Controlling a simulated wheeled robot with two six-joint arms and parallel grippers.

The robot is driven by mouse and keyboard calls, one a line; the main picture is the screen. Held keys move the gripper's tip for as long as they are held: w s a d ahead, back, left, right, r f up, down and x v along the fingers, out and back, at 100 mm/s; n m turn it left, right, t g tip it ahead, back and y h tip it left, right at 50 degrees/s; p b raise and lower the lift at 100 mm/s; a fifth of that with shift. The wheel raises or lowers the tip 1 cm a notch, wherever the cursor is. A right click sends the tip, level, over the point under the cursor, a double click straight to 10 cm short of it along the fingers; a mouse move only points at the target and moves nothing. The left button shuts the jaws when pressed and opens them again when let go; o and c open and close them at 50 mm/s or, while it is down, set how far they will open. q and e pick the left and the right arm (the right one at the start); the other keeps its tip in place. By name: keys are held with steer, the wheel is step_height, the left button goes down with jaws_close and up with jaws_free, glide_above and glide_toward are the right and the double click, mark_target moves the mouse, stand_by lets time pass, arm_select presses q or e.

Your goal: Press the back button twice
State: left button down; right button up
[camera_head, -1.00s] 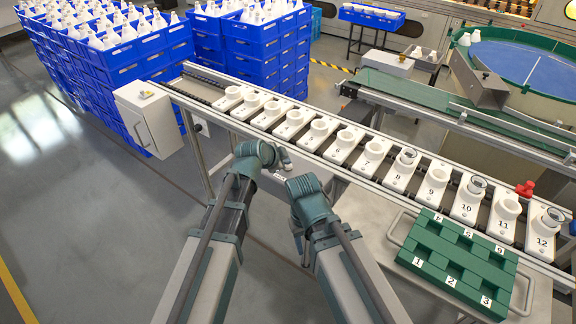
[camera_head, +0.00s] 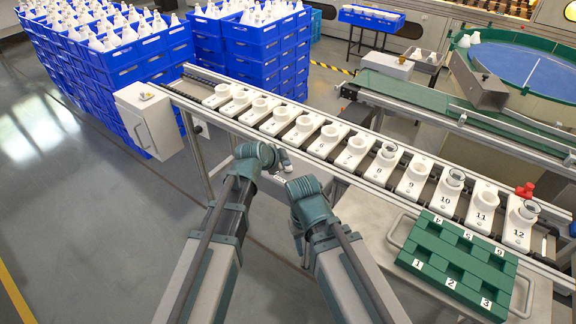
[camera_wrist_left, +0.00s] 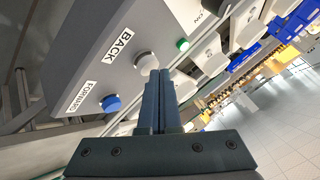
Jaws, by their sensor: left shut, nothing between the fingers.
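The back button (camera_wrist_left: 147,63) is a pale round knob beside the BACK label on a grey panel (camera_wrist_left: 75,62) in the left wrist view. My left gripper (camera_wrist_left: 160,73) is shut and empty. Its fingertips overlap the button's lower edge in that view; I cannot tell whether they touch it. A blue button (camera_wrist_left: 111,103) sits by the FORWARD label, and a green one (camera_wrist_left: 183,44) is on the other side. In the head view my left gripper (camera_head: 284,160) is at the conveyor's near side, where the buttons are hidden. My right arm (camera_head: 308,192) ends beside it; its fingers are unclear.
The conveyor (camera_head: 345,180) carries numbered white holders; 8, 10 and 12 hold glass-topped bulbs. A green tray (camera_head: 455,262) with numbered slots lies on the near shelf at right. A white box (camera_head: 150,120) stands at the conveyor's left end. Blue crates are stacked behind.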

arm_select(q)
steer(key=shift+r+p, duration=0.35)
steer(key=shift+r, duration=0.35)
step_height(320, 180, up, 5)
steer(key=p, duration=0.5)
steer(key=shift+s, duration=0.1)
stand_by(0.4)
steer(key=s+a+n+g+y+p, duration=0.2)
steer(key=s+a+n+g+y, duration=0.1)
steer(key=s, duration=1)
steer(key=s+a+f+n+g+y+p, duration=0.1)
steer(key=s+a+n+g+y+p, duration=0.2)
steer(key=s+n+g, duration=0.2)
steer(key=s+n, duration=0.3)
steer(key=s, duration=0.4)
steer(key=shift+s+f, duration=0.2)
steer(key=shift+s, duration=0.15)
